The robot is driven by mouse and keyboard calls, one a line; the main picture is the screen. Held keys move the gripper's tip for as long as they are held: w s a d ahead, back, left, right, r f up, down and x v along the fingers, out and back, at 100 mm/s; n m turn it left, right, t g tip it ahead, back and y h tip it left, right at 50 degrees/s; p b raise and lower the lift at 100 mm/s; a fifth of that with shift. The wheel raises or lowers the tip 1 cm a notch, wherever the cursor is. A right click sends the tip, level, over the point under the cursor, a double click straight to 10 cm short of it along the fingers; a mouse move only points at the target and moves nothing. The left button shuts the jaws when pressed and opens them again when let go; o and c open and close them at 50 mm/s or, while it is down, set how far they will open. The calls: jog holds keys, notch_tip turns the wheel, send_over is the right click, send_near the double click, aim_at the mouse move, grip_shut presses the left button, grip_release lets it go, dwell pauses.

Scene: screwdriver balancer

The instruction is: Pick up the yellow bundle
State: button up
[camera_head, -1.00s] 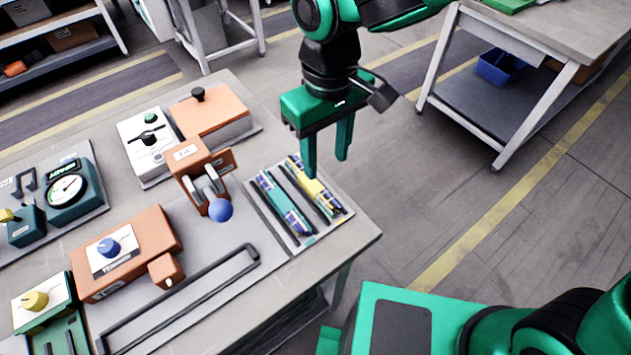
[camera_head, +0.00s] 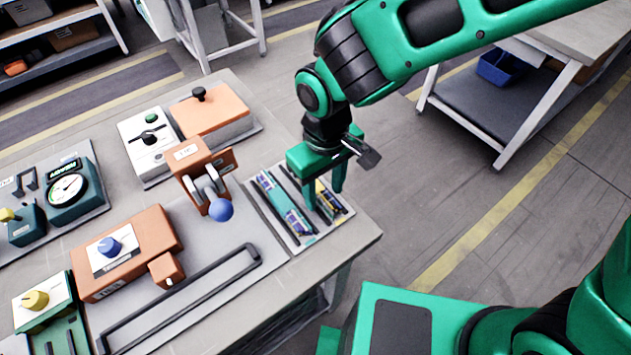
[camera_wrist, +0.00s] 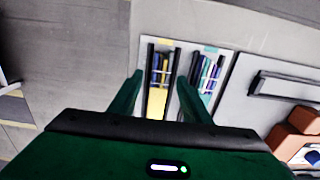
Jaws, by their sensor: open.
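The yellow bundle (camera_head: 326,199) lies in the right slot of a light tray (camera_head: 309,243) at the table's right corner. My gripper (camera_head: 324,200) is open above it and hides much of it in the head view. In the wrist view the yellow bundle (camera_wrist: 157,100) shows between the two fingers of my gripper (camera_wrist: 155,95), with a finger on either side. The frames do not show clearly how deep the fingertips reach. A teal bundle (camera_head: 286,203) lies in the neighbouring slot; it also shows in the wrist view (camera_wrist: 206,78), close to one finger.
Left of the tray stand an orange lever box with a blue ball (camera_head: 221,210), a long black handle (camera_head: 180,300) and an orange knob box (camera_head: 127,252). The table edge is just right of the tray, with open floor beyond. A second table (camera_head: 530,70) stands at the back right.

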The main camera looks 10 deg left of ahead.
jog(key=c, duration=1.1)
jog(key=shift+o, duration=0.2)
jog(key=shift+r, duration=0.1)
